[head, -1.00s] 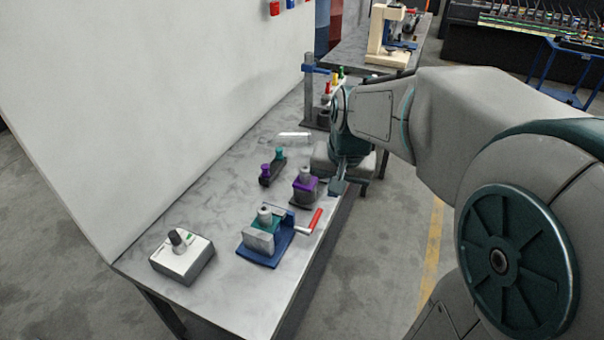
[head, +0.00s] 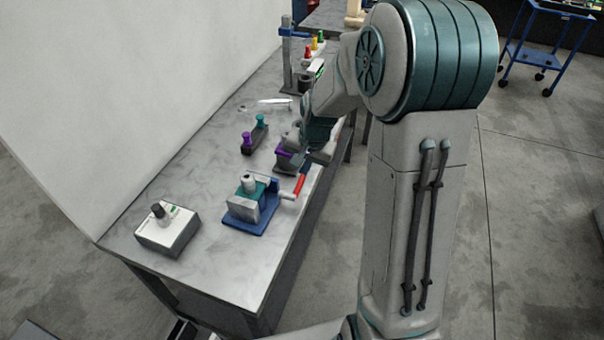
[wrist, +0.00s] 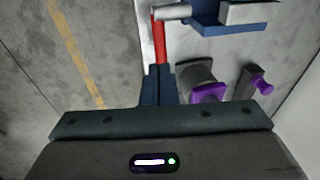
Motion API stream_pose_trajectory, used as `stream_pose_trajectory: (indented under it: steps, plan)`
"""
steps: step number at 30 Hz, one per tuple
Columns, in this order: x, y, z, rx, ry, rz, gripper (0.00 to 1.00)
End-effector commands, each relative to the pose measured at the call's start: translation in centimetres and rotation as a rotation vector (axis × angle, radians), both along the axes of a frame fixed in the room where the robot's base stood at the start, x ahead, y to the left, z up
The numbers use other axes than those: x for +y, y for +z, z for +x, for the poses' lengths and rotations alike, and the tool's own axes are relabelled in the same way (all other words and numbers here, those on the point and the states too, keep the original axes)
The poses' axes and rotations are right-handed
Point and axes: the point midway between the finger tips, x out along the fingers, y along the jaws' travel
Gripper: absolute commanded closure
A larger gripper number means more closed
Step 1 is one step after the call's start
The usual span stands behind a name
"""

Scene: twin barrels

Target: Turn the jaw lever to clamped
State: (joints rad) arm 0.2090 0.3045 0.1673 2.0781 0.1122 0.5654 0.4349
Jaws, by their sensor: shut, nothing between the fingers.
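The jaw lever has a red handle (head: 299,186) on a pale arm at the right side of a blue vise (head: 247,225). A teal and grey block with a pale round top (head: 249,184) sits in the vise. The handle (wrist: 159,42) and part of the vise (wrist: 225,22) show in the wrist view. My gripper (wrist: 159,72) is shut and empty, its fingertips at the free end of the red handle. I cannot tell whether they touch it. In the head view my gripper (head: 308,160) is just beyond the handle's end, its fingertips partly unclear.
A grey box with a black knob (head: 167,229) stands at the near left of the bench. A purple-topped block (head: 288,158) stands close behind the lever, beside my gripper. A dark holder with purple and teal knobs (head: 254,138) is farther left. Open floor lies right of the bench.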

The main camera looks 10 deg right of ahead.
Motion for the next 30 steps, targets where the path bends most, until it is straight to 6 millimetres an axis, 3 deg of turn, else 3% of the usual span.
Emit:
stream_pose_trajectory:
  steps: [3,9,30]
  plan:
    - [0.2,-1.9,0.3,0.005,0.001,0.001,1.00]
    - [0.4,-3.8,0.7,0.003,0.001,0.001,1.00]
    - [0.4,-5.5,1.2,-0.001,0.001,-0.001,1.00]
